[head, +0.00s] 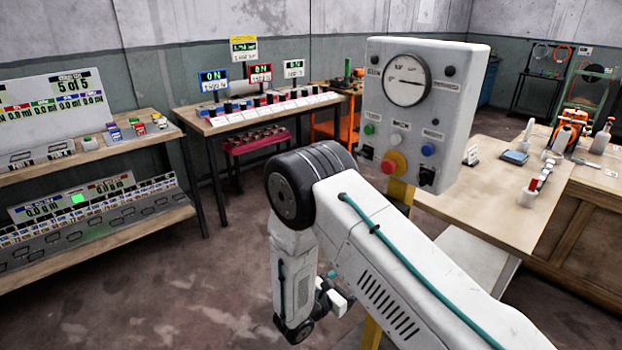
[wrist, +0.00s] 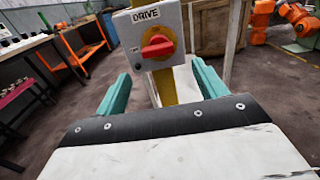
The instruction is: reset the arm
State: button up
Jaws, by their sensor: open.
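My gripper (wrist: 160,98) is open in the wrist view, with its two teal fingers spread apart and nothing between them. A grey box labelled DRIVE (wrist: 143,40) with a red rotary knob (wrist: 157,46) on a yellow plate is ahead of it, beyond the fingertips. The gripper does not touch the box as far as I can see. In the head view my white arm (head: 390,240) reaches in from the lower right and bends down at a black joint. The gripper's fingers are hidden or too small to make out there.
A grey control panel (head: 422,115) with a dial gauge and buttons stands on a yellow post behind my arm. Workbenches with displays (head: 262,103) and shelves (head: 90,160) line the left and back. A wooden table (head: 480,190) is at right. Bare floor (head: 150,290) lies at lower left.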

jog(key=s+d+r+m+g+y, duration=0.3)
jog(key=s+r+m+y, duration=0.2)
jog(key=s+r+m, duration=0.3)
jog(key=s+d+r+m+g+y, duration=0.3)
jog(key=s+r+m, duration=0.5)
jog(key=s+r, duration=0.6)
jog(key=s+d+r+m+g+y, duration=0.2)
jog(key=s+r+m+y, duration=0.4)
jog(key=r, duration=0.8)
jog(key=s+d+m, duration=0.1)
jog(key=s+m, duration=0.2)
jog(key=s, duration=0.2)
jog(key=shift+s+d+r+g+y, duration=0.2)
jog(key=shift+d+r+g+y, duration=0.1)
jog(key=shift+g, duration=0.1)
